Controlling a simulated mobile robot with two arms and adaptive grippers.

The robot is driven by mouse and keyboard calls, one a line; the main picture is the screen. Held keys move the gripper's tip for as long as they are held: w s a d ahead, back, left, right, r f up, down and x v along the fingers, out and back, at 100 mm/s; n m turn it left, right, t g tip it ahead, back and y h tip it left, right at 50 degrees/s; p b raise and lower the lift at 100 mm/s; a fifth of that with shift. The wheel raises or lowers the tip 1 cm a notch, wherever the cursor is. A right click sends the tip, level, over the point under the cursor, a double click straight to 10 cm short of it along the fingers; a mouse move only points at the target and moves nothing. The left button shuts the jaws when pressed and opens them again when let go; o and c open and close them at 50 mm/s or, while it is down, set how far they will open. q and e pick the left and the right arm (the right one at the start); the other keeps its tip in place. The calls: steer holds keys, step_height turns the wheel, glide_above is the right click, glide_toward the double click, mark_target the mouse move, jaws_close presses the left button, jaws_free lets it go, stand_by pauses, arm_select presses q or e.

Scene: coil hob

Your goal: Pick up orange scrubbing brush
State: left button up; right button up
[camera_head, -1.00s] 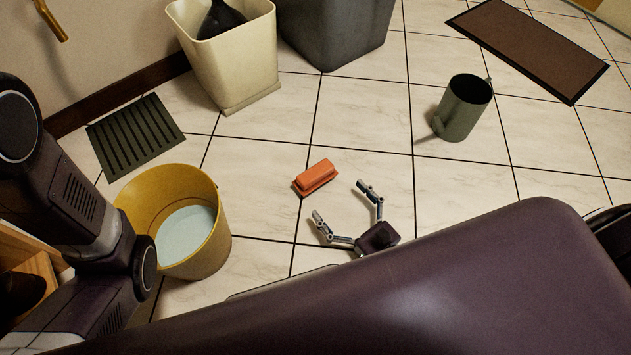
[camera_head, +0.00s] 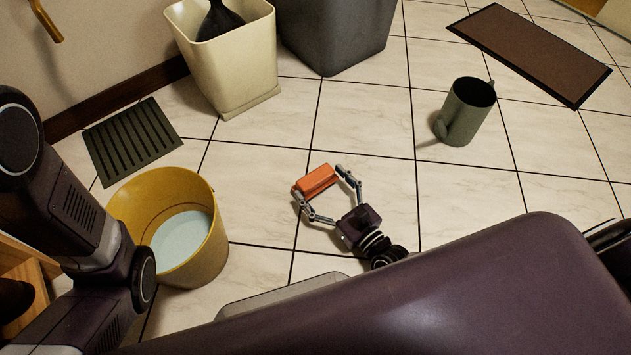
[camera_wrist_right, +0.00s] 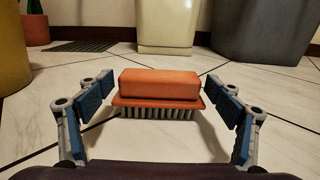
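The orange scrubbing brush (camera_head: 317,180) lies bristles down on the tiled floor. In the right wrist view the brush (camera_wrist_right: 158,88) sits centred, with its pale bristles facing the floor. My right gripper (camera_head: 320,182) is open around it, one finger on each side. In the right wrist view the fingers of the gripper (camera_wrist_right: 160,98) stand apart from the brush with a gap on both sides. My left arm shows at the left edge of the head view, but its gripper is not visible.
A yellow bucket (camera_head: 208,255) with pale liquid stands left of the brush. A dark slatted mat (camera_head: 132,142), cream bin (camera_head: 235,70) and grey bin (camera_head: 340,40) are farther back. A green watering can or mug (camera_head: 465,112) stands right. Floor around the brush is clear.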

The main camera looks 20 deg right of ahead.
steer(key=c, duration=0.7)
steer(key=shift+c, duration=0.6)
steer(key=shift+r, duration=0.1)
